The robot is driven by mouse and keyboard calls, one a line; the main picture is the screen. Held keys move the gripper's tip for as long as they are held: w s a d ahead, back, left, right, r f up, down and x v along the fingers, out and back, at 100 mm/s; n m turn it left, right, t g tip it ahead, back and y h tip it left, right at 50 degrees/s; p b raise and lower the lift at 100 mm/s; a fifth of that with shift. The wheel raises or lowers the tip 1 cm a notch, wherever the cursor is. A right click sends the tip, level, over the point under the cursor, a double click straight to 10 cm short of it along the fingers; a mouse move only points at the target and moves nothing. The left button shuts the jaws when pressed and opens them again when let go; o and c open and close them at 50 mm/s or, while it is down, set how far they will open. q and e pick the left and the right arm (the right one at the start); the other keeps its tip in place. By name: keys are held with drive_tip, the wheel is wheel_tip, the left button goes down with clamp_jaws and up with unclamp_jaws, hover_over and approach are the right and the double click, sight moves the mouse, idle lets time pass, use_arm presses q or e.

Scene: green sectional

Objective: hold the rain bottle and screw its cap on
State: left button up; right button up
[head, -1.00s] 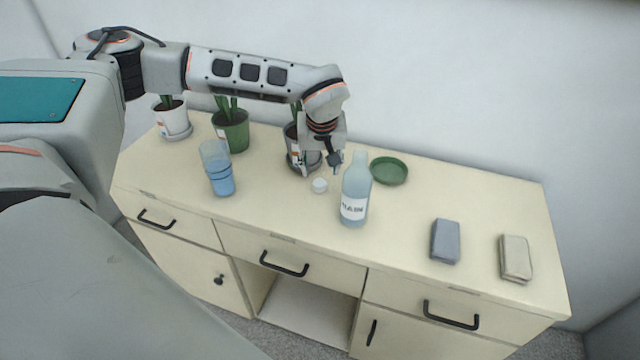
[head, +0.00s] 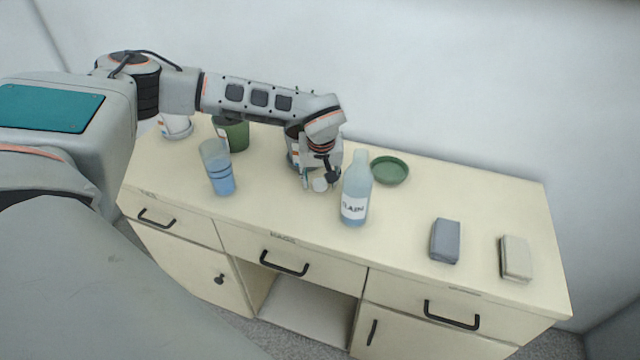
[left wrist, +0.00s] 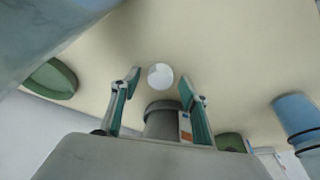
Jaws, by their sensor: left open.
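The rain bottle (head: 356,190) stands upright and uncapped on the cabinet top, pale blue with a white label. The small white cap (head: 320,184) lies on the cabinet top just left of the bottle. My left gripper (head: 320,180) is open and low over the cap. In the left wrist view the cap (left wrist: 160,76) shows between the two spread fingertips (left wrist: 160,82), and I see no contact. The bottle (left wrist: 40,30) fills that view's upper left corner. My right gripper is in neither view.
Stacked blue cups (head: 218,170) stand left of the cap. Plant pots (head: 232,135) line the back. A green saucer (head: 389,171) lies behind the bottle. A grey block (head: 445,241) and a beige block (head: 516,258) lie at the right, with free room between bottle and blocks.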

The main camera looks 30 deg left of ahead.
sight(320, 183)
use_arm(q)
drive_tip(key=c, duration=0.8)
drive_tip(key=shift+r, duration=0.1)
wheel_tip(320, 183, up, 20)
drive_tip(key=shift+f+p, duration=0.1)
drive_tip(key=shift+p, duration=0.45)
